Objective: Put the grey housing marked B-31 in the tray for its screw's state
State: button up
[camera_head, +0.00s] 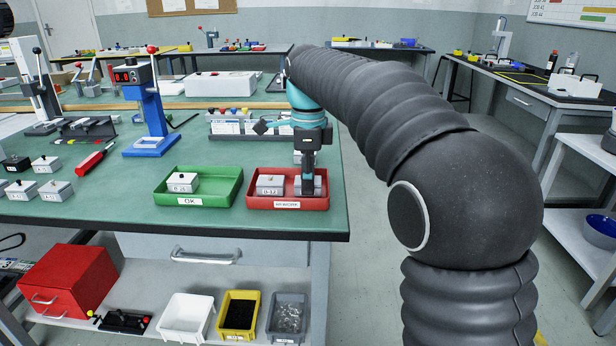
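A red tray (258,203) stands near the table's front right edge; its front label is too small to read surely. My gripper (308,185) points down into its right half, at a grey housing (318,188). The gripper hides much of this housing, its marking and the finger gap, so I cannot tell whether it is held. Another grey housing (270,184) sits in the tray's left half, its marking unclear. A green tray (222,199) labelled OK stands to the left with one grey housing (182,182) in it. I cannot read B-31 on any housing.
Several grey housings (55,190) and a dark one (15,165) sit at the table's left. A red-handled tool (95,158) and a blue stand with a display (150,110) are behind. A rack (238,126) stands behind the trays. Bins (185,317) sit on the shelf below.

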jog(key=o, duration=0.4)
notch_tip(320, 180, up, 12)
dwell(0.6)
